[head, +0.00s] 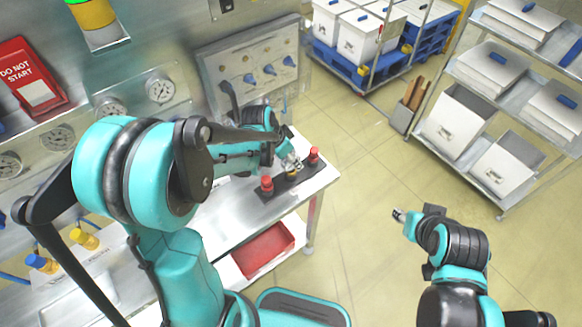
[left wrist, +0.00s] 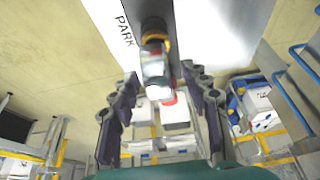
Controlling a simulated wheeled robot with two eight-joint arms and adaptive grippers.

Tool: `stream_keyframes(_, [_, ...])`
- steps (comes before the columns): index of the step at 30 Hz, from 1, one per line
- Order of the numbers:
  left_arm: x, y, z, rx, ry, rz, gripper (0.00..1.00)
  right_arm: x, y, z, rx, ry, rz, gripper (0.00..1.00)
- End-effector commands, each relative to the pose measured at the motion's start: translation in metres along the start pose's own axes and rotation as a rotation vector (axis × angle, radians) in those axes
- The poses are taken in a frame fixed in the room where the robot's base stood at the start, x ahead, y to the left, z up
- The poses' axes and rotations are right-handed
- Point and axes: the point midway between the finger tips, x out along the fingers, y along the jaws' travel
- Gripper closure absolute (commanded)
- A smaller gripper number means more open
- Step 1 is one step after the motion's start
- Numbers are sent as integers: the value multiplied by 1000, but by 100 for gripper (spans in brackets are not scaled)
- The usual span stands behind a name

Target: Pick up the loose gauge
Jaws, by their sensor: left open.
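A small silvery piece with a yellow band (left wrist: 156,65) stands at a dark strip by the word PARK in the left wrist view. It may be the loose gauge, but its face is not clear. My left gripper (left wrist: 163,98) is open, one finger on each side of the line to this piece, and not closed on it. In the head view my left gripper (head: 291,162) is over the dark strip (head: 289,187) near the bench's right end, with a yellow bit (head: 292,175) below it. My right gripper (head: 399,215) is over the floor at right; its jaws are too small to read.
Two red-topped pieces (head: 267,184) (head: 314,154) stand on the strip, either side of my left gripper. A wall panel with dials (head: 160,88) is behind the bench (head: 232,215). A red tray (head: 263,250) is below.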

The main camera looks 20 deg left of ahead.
Motion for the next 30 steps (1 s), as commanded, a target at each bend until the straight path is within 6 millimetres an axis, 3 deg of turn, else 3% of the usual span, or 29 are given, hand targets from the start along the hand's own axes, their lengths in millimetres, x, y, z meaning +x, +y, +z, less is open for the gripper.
stream_keyframes(1, [0, 0, 0, 0, 0, 0, 53, 0, 0, 0, 0, 0, 0, 60])
stream_keyframes(6, [0, 0, 0, 0, 0, 0, 98, 0, 0, 0, 0, 0, 0, 60])
stream_keyframes(7, [0, 0, 0, 0, 0, 0, 100, 0, 0, 0, 0, 0, 0, 60])
stream_keyframes(20, [-4, 0, -2, 0, 0, 0, 100, -1, 0, -1, 0, 0, 0, 60])
stream_keyframes(29, [-44, 0, -18, 0, 0, 0, 100, -14, 0, -10, 0, 0, 0, 60])
stream_keyframes(30, [-44, 11, -25, 6, 0, 2, 100, -14, 0, -10, 0, 0, 0, 60])
